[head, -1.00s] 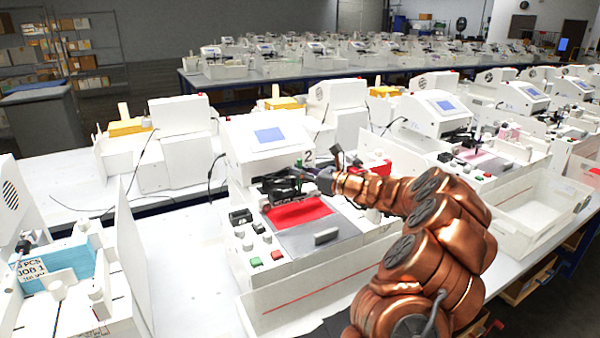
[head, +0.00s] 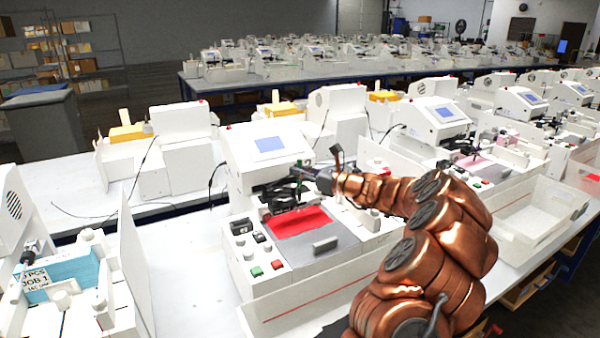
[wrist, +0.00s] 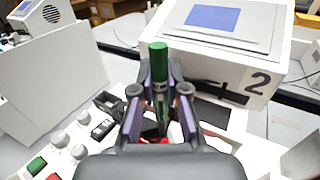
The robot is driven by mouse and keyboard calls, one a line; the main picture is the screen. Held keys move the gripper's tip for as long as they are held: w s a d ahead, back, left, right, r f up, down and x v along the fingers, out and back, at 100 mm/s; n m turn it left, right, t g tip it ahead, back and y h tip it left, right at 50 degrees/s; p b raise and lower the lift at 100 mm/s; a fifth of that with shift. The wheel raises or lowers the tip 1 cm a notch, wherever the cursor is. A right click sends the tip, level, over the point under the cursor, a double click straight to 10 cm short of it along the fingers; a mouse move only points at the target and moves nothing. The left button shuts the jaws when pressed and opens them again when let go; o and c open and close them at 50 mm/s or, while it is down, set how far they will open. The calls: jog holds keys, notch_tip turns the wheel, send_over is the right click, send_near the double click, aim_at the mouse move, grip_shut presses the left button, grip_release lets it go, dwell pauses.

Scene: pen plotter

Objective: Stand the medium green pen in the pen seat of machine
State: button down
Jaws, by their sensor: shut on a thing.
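My gripper (wrist: 158,90) is shut on a green pen (wrist: 158,58), which stands roughly upright between the fingers with its green top above them. In the head view the gripper (head: 303,173) is at the front of the white machine (head: 245,150), above the red sheet (head: 298,221) on its bed. The machine carries a "2" label (wrist: 258,83) in the wrist view. A dark carriage (head: 284,196) lies just below and left of the gripper. The pen's lower end and the pen seat are hidden or too small to tell, so contact cannot be told.
Knobs and red and green buttons (head: 257,271) sit on the machine's front left. A grey block (head: 325,244) lies on the bed. A machine with a "JOB 1" card (head: 36,281) stands at left. A white bin (head: 527,215) is at right.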

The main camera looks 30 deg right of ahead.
aim_at(300, 188)
jog(key=shift+r, duration=0.4)
jog(key=shift+p, duration=0.9)
dwell(1.3)
jog(key=shift+f+b, duration=1.45)
jog(key=shift+f, duration=1.9)
dwell(0.4)
jog(key=c, duration=1.1)
grip_release()
jog(key=v, duration=1.2)
